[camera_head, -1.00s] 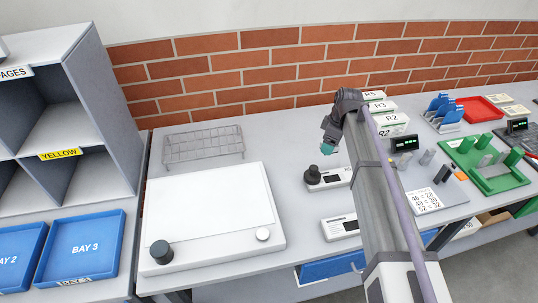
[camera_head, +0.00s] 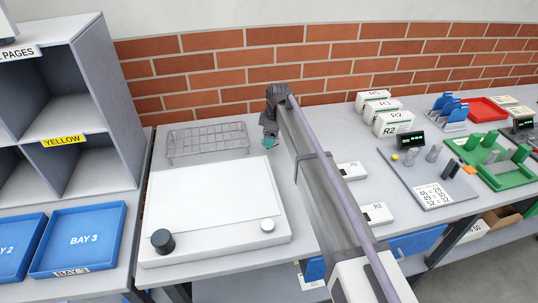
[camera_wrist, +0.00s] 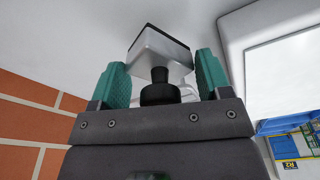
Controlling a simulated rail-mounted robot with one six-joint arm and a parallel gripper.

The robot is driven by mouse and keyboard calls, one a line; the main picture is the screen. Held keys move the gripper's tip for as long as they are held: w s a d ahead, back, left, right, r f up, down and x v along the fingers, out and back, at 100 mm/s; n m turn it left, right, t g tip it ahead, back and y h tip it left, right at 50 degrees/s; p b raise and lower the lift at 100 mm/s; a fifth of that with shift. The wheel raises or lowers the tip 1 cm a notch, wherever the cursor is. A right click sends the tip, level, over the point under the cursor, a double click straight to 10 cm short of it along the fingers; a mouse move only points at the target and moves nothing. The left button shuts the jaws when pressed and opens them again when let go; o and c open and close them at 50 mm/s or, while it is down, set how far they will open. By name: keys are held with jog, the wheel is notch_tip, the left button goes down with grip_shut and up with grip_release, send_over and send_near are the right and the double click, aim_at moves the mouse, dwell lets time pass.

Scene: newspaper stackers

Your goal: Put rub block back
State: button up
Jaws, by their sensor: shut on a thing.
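My gripper (camera_head: 270,143) hangs just right of the far right corner of the large white board, above the bench. Its teal fingers (camera_wrist: 160,82) are shut on the rub block (camera_wrist: 158,52). The block is a pale silver piece with a dark face at its far end and a black knob pointing back at the palm. It sits tilted in the wrist view. In the head view I cannot make the block out at the gripper.
A wire rack (camera_head: 208,142) stands behind the white board (camera_head: 158,195), which carries a black knob (camera_head: 162,241). Labelled white boxes (camera_head: 353,171) (camera_head: 377,213) lie right of my arm. A brick wall (camera_head: 200,62) rises behind. Blue trays (camera_head: 79,239) are at left.

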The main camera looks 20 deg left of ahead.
notch_tip(320, 180, down, 4)
jog(key=b, duration=0.3)
jog(key=shift+f+b, duration=0.1)
jog(key=shift+b, duration=0.3)
jog(key=shift+s+r+p, duration=0.1)
jog(key=shift+r+p, duration=0.2)
jog(key=shift+r, duration=0.05)
jog(key=shift+c, duration=0.5)
jog(key=shift+f, duration=0.25)
jog(key=o, duration=1.3)
jog(key=shift+r, duration=0.1)
jog(key=r+p, duration=0.4)
jog(key=d+r+p, duration=0.1)
jog(key=r+p, duration=0.3)
jog(key=d+r+p, duration=0.1)
jog(key=r+p, duration=0.3)
jog(key=shift+w+r, duration=0.2)
jog(key=shift+r, duration=0.05)
jog(key=shift+f, duration=0.1)
jog(key=shift+f, duration=0.1)
